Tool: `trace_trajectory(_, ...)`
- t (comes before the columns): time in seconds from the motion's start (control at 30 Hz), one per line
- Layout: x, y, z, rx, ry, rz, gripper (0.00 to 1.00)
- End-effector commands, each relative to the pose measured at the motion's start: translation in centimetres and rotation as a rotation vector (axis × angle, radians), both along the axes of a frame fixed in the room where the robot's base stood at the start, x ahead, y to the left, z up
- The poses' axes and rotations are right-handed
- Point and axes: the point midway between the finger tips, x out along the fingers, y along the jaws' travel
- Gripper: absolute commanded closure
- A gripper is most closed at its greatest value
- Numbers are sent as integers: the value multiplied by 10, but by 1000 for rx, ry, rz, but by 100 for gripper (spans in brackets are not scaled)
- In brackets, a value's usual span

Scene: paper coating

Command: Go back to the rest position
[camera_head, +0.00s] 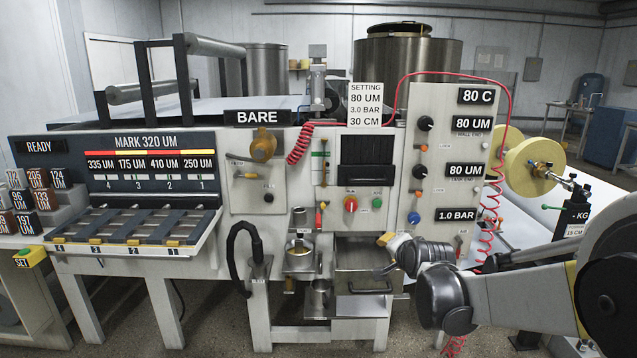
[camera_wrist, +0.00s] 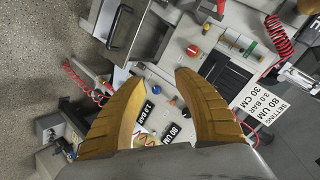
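My gripper (camera_head: 383,255) is in front of the machine at the lower centre-right of the head view, beside the open steel drawer (camera_head: 352,257). In the wrist view its two yellow-brown fingers (camera_wrist: 161,78) stand apart with nothing between them. My arm reaches in from the right edge of the head view. The drawer with its dark handle (camera_wrist: 119,27) shows at the top left of the wrist view. The control panel (camera_head: 455,105) with "80 C", "80 UM" and "1.0 BAR" labels lies beyond the fingers.
A red coiled hose (camera_head: 491,195) hangs right of the panel, close to my arm. A paper roll (camera_head: 533,165) is at the right. A sample tray (camera_head: 125,226) juts out at the left.

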Motion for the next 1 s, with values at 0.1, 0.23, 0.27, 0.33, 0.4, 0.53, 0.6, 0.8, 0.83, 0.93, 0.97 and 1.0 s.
trace_trajectory(0.1,-62,3,24,-131,68,82,62)
trace_trajectory(0.23,-132,5,35,-271,142,181,62)
trace_trajectory(0.27,-149,6,36,-303,160,205,62)
trace_trajectory(0.33,-188,6,36,-375,200,263,62)
trace_trajectory(0.4,-227,6,32,-446,239,324,62)
trace_trajectory(0.53,-293,5,17,-561,305,434,62)
trace_trajectory(0.6,-321,5,8,-611,333,485,62)
trace_trajectory(0.8,-366,3,-12,-693,381,576,62)
trace_trajectory(0.83,-369,3,-13,-698,384,582,62)
trace_trajectory(0.93,-373,2,-15,-706,389,591,62)
trace_trajectory(0.97,-373,2,-15,-706,389,591,62)
trace_trajectory(1.0,-373,2,-15,-705,388,591,62)
